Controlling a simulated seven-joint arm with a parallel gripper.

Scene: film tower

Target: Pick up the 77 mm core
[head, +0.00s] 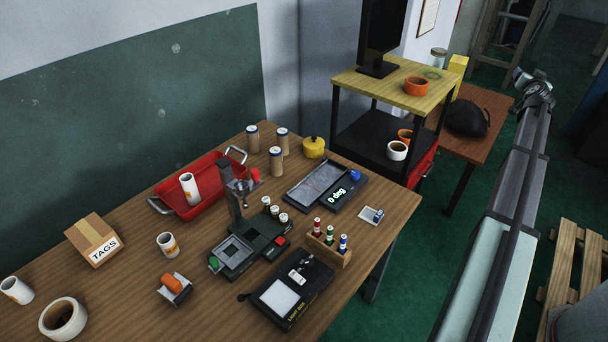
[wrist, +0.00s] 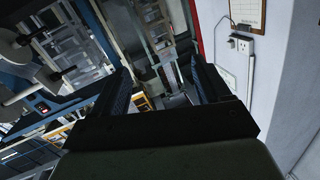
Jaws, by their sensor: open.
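No size marking is readable, so I cannot tell which ring or tube is the 77 mm core. In the head view a white ring (head: 63,319) lies on the wooden table at the lower left. On the cart are an orange ring (head: 416,87) on top, and another orange ring (head: 405,135) and a white ring (head: 397,151) on the lower shelf. My gripper (wrist: 163,88) is open and empty in the wrist view, away from all of these.
The wooden table (head: 130,290) holds a red tray (head: 215,203), a TAGS box (head: 93,240), a black stand device (head: 250,245), a light pad (head: 280,298) and several capped tubes. The cart (head: 345,77) carries a monitor (head: 381,35). A wooden pallet (head: 575,260) lies at the right.

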